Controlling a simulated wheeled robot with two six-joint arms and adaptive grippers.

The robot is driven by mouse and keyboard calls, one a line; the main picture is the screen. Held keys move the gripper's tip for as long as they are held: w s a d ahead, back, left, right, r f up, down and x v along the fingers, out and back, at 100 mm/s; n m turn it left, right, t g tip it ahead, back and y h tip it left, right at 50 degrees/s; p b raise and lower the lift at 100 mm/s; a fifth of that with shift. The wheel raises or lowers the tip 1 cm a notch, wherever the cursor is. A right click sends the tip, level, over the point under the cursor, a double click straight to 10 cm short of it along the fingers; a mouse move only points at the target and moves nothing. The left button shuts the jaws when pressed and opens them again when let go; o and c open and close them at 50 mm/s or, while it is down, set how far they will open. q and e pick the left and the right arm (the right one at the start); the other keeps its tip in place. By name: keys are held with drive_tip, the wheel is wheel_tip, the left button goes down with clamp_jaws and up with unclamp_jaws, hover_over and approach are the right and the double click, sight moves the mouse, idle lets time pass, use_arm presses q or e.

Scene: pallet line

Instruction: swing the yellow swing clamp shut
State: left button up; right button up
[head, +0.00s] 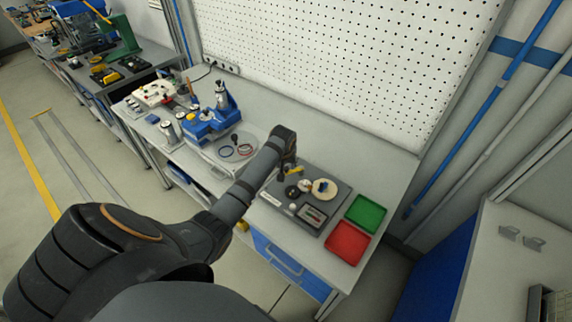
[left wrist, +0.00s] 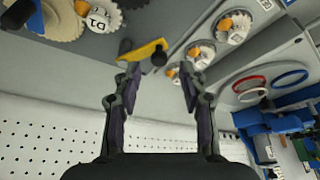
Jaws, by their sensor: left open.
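The yellow swing clamp (left wrist: 142,50) shows in the left wrist view as a short yellow arm with a black knob at one end. It lies just beyond my left gripper's fingertips, on the side of the picture's left finger. My left gripper (left wrist: 157,78) is open, with nothing between its fingers. In the head view my left gripper (head: 290,168) points down over the back of the dark fixture plate (head: 333,192), and the clamp is hard to make out there. I cannot tell whether a finger touches the clamp. My right gripper is not in view.
A cream gear (head: 324,189) and darker round parts sit on the plate. A green tray (head: 365,214) and a red tray (head: 347,243) lie to its right. A blue vise-like fixture (head: 212,122) stands to the left. A pegboard (head: 340,60) rises behind the bench.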

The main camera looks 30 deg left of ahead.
use_arm(q)
drive_tip(key=shift+x, duration=1.25)
drive_tip(key=shift+f, duration=0.1)
clamp_jaws()
